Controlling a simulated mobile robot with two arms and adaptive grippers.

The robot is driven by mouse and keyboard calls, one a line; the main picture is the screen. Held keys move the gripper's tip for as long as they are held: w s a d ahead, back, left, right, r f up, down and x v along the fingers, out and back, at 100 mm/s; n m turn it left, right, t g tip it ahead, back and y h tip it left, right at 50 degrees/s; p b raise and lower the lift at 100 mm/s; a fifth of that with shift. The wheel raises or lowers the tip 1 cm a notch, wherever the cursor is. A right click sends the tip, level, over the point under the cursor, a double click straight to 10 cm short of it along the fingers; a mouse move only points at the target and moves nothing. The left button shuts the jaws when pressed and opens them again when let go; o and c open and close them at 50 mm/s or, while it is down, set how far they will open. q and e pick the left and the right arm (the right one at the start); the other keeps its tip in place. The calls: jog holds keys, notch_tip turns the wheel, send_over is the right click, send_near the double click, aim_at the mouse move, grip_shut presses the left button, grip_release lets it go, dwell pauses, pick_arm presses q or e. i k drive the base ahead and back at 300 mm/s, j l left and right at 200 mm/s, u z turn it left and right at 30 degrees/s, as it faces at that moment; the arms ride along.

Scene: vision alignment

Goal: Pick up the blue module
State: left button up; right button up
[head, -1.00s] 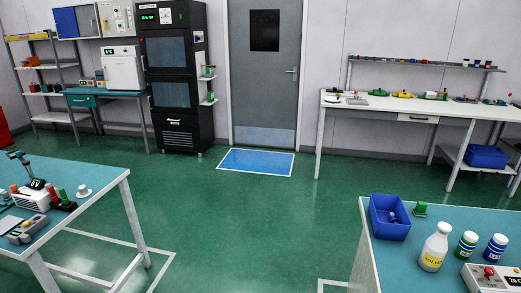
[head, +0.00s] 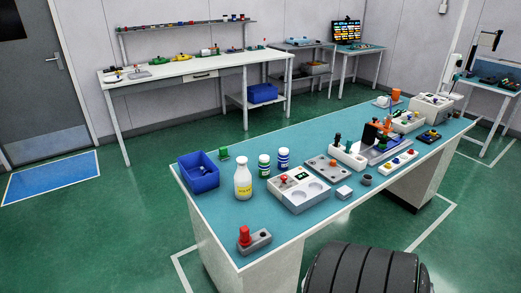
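I cannot make out for certain which thing is the blue module. A blue bin (head: 197,184) stands at the left end of the teal-topped table (head: 222,215). Something blue seems to lie inside the bin, but its shape is unclear. Another blue bin (head: 262,93) sits on the low shelf under the far white bench. Small coloured parts on the tables are too small to tell apart. Neither of my grippers is in the head view.
A white bottle (head: 243,181), two capped bottles (head: 283,159), a grey box with a red button (head: 254,240) and a white tray unit (head: 298,190) crowd the teal table. A white bench (head: 160,75) lines the wall.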

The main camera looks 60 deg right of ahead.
aim_at(427, 137)
jog(key=z, duration=3.1)
jog(key=i+u, duration=0.15)
jog(key=u, duration=0.25)
jog(key=i+l+u, duration=0.15)
jog(key=u, duration=0.25)
jog(key=i+l+u, duration=0.2)
jog(key=i+l, duration=0.2)
jog(key=l, duration=0.2)
jog(key=i+l+u, duration=0.15)
jog(key=l, duration=0.15)
jog(key=i+l+u, duration=0.1)
jog(key=l, duration=0.2)
jog(key=i+l+u, duration=0.1)
jog(key=l, duration=0.25)
jog(key=i+l+u, duration=0.1)
jog(key=i+l, duration=0.15)
jog(key=l, duration=0.1)
